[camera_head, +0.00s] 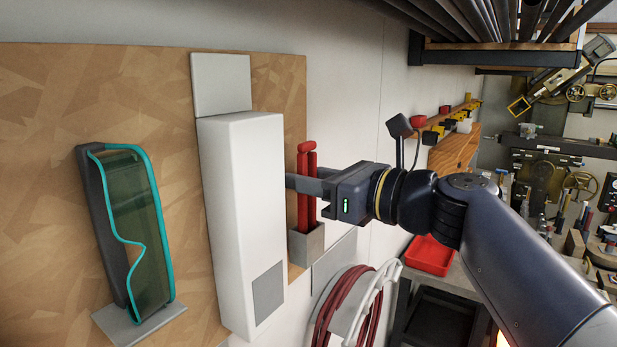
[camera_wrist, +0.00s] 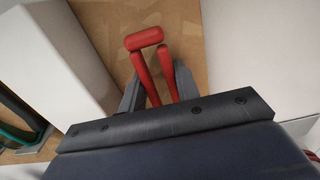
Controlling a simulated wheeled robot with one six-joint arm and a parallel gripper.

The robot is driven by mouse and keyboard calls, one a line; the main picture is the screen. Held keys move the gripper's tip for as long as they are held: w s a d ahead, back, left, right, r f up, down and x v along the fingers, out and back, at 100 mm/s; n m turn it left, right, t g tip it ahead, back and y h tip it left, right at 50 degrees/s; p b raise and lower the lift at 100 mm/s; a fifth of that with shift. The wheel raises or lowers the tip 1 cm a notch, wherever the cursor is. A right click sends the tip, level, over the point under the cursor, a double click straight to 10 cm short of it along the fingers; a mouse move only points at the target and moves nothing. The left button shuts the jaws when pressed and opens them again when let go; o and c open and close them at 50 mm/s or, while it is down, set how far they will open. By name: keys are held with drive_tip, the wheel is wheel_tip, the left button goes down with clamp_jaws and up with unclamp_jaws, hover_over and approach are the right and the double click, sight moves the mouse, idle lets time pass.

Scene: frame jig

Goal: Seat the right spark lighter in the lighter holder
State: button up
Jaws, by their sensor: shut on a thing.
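A red spark lighter (camera_head: 303,190) with two long legs and a short bar at its top stands upright at the right edge of the wooden board. My gripper (camera_head: 300,184) is shut on it, coming from the right. In the wrist view the lighter (camera_wrist: 146,42) shows between my two dark fingers (camera_wrist: 160,90), its bar toward the top of the picture. The grey lighter holder (camera_head: 307,248) is an open box directly below the lighter. The lighter's lower ends meet the holder's rim; how deep they sit inside is hidden. The holder does not show in the wrist view.
A tall white box (camera_head: 240,215) stands close left of the lighter. Farther left, teal-edged goggles (camera_head: 135,230) rest in a dark holder on the board (camera_head: 60,130). A coiled red hose (camera_head: 345,310) hangs below right. A red tray (camera_head: 428,256) lies right of it.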

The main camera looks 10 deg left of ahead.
drive_tip(key=shift+f, duration=0.35)
drive_tip(key=o, duration=0.9)
drive_tip(key=b+v, duration=0.2)
drive_tip(key=v, duration=0.8)
drive_tip(key=shift+s+d, duration=0.15)
drive_tip(key=shift+d, duration=0.2)
drive_tip(key=shift+a, duration=0.1)
drive_tip(key=p+x, duration=0.1)
drive_tip(key=x, duration=0.9)
drive_tip(key=shift+a+p, duration=0.3)
drive_tip(key=shift+p, duration=0.05)
drive_tip(key=shift+r, duration=0.1)
drive_tip(key=shift+d, duration=0.15)
